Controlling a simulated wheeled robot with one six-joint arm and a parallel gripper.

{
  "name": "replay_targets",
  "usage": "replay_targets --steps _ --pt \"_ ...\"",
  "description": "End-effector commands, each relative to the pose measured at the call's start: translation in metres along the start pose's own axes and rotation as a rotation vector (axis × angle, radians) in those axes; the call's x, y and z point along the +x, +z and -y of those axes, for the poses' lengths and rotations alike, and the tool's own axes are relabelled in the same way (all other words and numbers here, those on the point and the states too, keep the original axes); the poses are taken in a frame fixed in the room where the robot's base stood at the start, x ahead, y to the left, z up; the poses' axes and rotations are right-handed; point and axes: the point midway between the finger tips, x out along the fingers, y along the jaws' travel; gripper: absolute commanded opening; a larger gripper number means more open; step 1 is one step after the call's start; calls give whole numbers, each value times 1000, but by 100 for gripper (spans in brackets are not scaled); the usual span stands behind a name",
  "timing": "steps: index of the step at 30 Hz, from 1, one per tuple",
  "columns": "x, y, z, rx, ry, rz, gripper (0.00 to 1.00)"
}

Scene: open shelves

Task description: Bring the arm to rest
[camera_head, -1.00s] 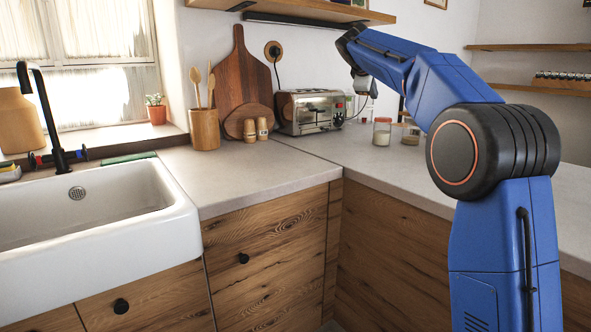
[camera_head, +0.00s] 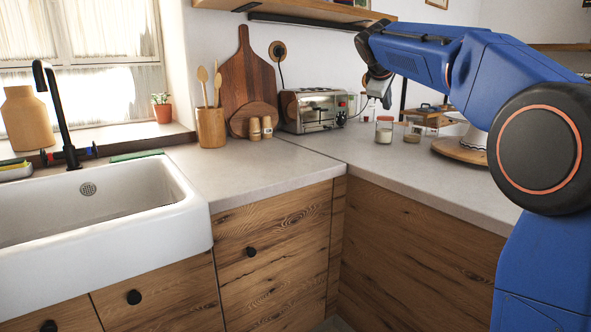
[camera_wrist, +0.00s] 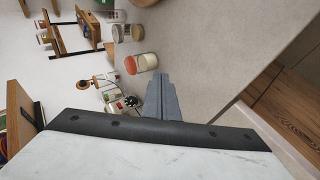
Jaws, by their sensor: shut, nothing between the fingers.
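My gripper (camera_head: 386,97) hangs at the end of my blue arm, above the counter near the toaster and the glass jars in the head view. In the wrist view my gripper (camera_wrist: 161,80) shows as grey fingers closed together with nothing between them. The arm is bent, its elbow toward the right side of the head view. The gripper looks clear of the things on the counter behind it.
A toaster (camera_head: 312,110), a glass jar (camera_head: 384,130) and a round wooden board (camera_head: 460,151) stand on the counter (camera_head: 250,168). A wooden shelf (camera_head: 290,10) hangs above. The sink (camera_head: 95,215) is at left. The front counter is clear.

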Motion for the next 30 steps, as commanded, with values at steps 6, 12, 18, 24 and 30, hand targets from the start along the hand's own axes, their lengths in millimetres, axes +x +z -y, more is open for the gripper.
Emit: replay_targets --steps 6,12,18,24,30 --pt "-32 58 50 120 -81 -4 0" --pt "-58 111 109 243 -161 2 0" --pt "-82 164 174 368 -239 15 0" --pt "-103 214 248 497 -315 35 0" --pt "-120 263 327 630 -388 65 0"
